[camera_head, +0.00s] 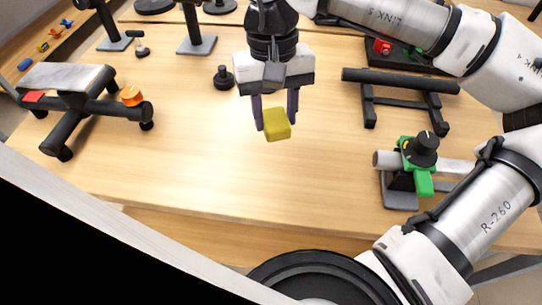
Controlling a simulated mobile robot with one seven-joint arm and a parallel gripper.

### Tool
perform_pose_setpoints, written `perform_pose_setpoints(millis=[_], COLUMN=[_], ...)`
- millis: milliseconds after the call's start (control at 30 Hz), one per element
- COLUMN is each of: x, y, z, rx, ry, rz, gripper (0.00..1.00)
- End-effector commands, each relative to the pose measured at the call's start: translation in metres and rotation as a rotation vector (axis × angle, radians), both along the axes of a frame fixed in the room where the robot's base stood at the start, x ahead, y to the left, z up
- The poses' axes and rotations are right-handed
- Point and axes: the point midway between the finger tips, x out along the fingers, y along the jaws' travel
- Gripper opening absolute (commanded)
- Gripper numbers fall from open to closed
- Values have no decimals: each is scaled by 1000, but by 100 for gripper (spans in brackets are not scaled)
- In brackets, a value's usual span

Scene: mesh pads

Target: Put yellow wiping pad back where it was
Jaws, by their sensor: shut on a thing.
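The yellow wiping pad (277,126) is a small yellow block in the middle of the head view. My gripper (275,112) points down with its two dark purple fingers on either side of the pad. It is shut on the pad, which hangs at the fingertips, slightly tilted. The pad seems to be above the wooden table (215,165), but the exact height cannot be told.
A black knob-like piece (223,79) stands just left of my gripper. A black stand with a grey plate (68,78) is at left, with an orange knob (131,96). A black rail stand (400,84) and a green clamp (418,165) are at right. The front middle is clear.

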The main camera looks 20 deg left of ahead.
Motion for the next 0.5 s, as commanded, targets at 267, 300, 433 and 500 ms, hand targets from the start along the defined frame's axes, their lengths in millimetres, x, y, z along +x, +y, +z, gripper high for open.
perform_pose_setpoints(millis=[267,300,433,500], x=[-1,-1,0,0], y=[0,0,0,0], z=[-70,-77,-91,-95], rx=[-1,0,2,1], ry=[2,3,1,0], rz=[1,1,0,0], gripper=[19,19,19,19])
